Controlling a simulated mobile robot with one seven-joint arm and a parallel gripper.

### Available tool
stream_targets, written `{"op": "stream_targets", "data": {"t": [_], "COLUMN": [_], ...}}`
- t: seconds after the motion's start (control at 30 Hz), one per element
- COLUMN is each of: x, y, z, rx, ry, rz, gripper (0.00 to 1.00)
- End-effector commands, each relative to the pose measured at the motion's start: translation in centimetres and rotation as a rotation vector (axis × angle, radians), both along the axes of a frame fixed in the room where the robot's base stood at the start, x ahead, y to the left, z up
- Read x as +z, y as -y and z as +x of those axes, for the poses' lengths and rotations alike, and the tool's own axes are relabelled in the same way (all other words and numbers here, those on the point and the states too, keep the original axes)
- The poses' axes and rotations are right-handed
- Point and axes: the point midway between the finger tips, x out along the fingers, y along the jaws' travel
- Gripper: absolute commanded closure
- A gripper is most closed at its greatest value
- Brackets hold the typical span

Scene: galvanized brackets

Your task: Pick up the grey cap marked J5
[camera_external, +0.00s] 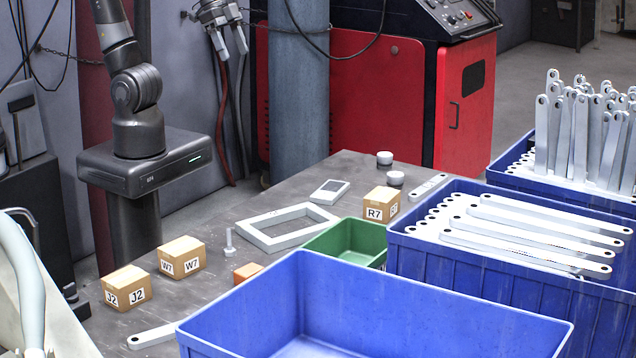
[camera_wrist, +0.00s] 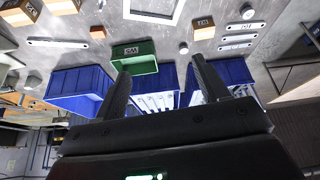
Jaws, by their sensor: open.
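Two small light grey round caps stand near the table's far edge in the external view: one cap (camera_external: 384,158) at the back and a second cap (camera_external: 395,178) just in front of it. No J5 marking is readable on either. In the wrist view, a round grey cap (camera_wrist: 247,11) shows at upper right and a smaller round piece (camera_wrist: 183,47) nearer the middle; I cannot tell which is J5. My gripper (camera_wrist: 161,67) is open, with its two dark fingers apart and nothing between them. It is outside the external view and appears well above the table.
Blue bins (camera_external: 390,300) fill the table's near and right sides; two hold metal bars (camera_external: 520,235). A green bin (camera_external: 338,255), a white frame (camera_external: 258,241), and boxes marked R7 (camera_external: 375,213), W7 (camera_external: 190,262) and J2 (camera_external: 137,296) stand on the table.

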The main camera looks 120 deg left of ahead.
Motion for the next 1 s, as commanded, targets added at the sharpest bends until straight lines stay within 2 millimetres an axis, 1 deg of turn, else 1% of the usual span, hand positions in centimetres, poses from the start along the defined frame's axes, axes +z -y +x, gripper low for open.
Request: {"op": "stream_targets", "data": {"t": [0.03, 0.23, 0.37, 0.47, 0.6, 0.77, 0.87, 0.97, 1.0], "x": [-0.1, -0.8, -2.1, -3.4, -5.9, -9.5, -12.2, -15.2, -16.4], "y": [-0.9, -4.7, -7.6, -10.1, -13.9, -18.5, -21.6, -24.7, -25.9], "z": [1.7, 7.4, 10.9, 13.5, 16.8, 20.0, 21.6, 23.0, 23.4], "rx": [0.028, 0.123, 0.185, 0.233, 0.299, 0.375, 0.423, 0.469, 0.487], "ry": [-0.016, -0.060, -0.088, -0.109, -0.138, -0.172, -0.192, -0.212, -0.221], "rz": [-0.005, -0.023, -0.034, -0.043, -0.055, -0.069, -0.077, -0.086, -0.090], "gripper": [0.33, 0.33, 0.33, 0.33, 0.33, 0.33, 0.33, 0.33, 0.33]}}
